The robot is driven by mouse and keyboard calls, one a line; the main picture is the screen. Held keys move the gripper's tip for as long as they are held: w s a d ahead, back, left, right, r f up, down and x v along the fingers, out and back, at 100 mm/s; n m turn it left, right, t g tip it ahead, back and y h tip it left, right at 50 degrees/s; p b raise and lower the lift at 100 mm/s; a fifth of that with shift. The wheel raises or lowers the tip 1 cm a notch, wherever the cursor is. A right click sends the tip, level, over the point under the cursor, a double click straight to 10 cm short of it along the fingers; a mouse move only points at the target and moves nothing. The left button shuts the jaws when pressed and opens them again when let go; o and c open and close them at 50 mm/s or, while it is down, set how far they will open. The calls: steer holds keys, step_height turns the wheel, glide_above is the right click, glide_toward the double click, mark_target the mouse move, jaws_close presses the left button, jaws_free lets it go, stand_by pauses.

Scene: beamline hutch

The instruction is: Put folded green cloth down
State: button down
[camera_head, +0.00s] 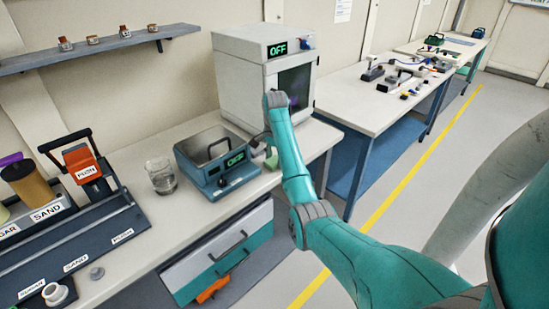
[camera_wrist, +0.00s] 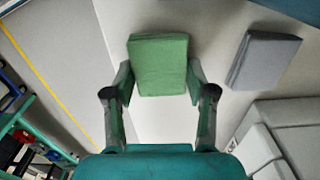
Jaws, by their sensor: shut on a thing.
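The folded green cloth (camera_wrist: 160,58) is a small thick pad held between the two fingers of my gripper (camera_wrist: 159,80) in the wrist view. The fingers press on its left and right sides. The cloth is over the pale bench top (camera_wrist: 163,120); I cannot tell whether it touches it. In the head view a small part of the green cloth (camera_head: 271,161) shows at the bench, between the blue bath and the white oven. My arm hides much of the gripper there.
A grey pad (camera_wrist: 264,58) lies to the cloth's right in the wrist view. In the head view a white oven (camera_head: 240,75) reading OFF stands behind, a blue bath (camera_head: 212,175) with a handle to the left, and a glass beaker (camera_head: 160,176) farther left. The bench edge is close.

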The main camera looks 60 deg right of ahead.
steer(key=shift+f, duration=0.35)
steer(key=shift+c, duration=1.8)
jaws_free()
